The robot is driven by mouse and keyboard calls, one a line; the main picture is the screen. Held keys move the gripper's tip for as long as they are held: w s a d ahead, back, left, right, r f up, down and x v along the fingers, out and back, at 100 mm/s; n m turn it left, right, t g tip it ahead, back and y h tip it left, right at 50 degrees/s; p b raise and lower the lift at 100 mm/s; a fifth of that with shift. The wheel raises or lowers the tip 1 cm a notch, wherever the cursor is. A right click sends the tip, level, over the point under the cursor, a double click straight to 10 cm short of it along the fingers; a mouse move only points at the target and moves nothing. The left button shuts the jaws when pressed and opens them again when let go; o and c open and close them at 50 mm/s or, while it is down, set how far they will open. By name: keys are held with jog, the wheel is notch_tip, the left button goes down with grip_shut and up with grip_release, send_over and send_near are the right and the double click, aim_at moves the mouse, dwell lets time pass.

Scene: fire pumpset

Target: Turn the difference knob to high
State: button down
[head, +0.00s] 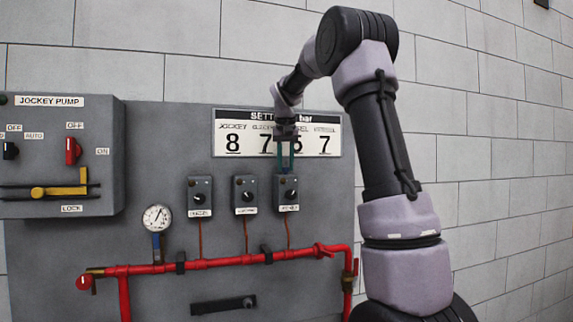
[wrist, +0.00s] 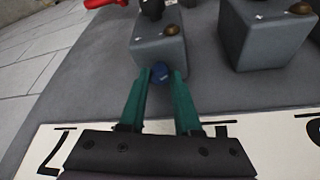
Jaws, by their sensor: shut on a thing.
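My gripper (head: 285,168) reaches down from above to the rightmost of three grey switch boxes (head: 287,194). In the wrist view, where the scene is upside down, my gripper (wrist: 161,73) has its teal fingertips shut on a small blue round knob (wrist: 159,76). The knob sits on the top side of this box (wrist: 158,46). The fingers lie on either side of the knob and partly hide it. I cannot read any high or low mark on it. The box's front dial (head: 290,194) shows in the head view.
The setting sign (head: 230,154) is behind my gripper. A red pipe (head: 220,262) runs below. A gauge (head: 157,217) and the jockey pump panel (head: 60,150) are left.

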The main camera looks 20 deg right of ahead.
jog(key=shift+w+a+m+g+h, duration=0.15)
jog(key=shift+m+h, duration=0.15)
jog(key=shift+m, duration=0.5)
jog(key=shift+s+m+g+h, duration=0.15)
jog(key=shift+m+h, duration=0.15)
jog(key=shift+m, duration=0.5)
jog(key=shift+w+m, duration=0.1)
jog(key=shift+m, duration=0.2)
jog(key=c, duration=0.6)
grip_release()
jog(key=v, duration=1.1)
jog(key=shift+w, duration=0.1)
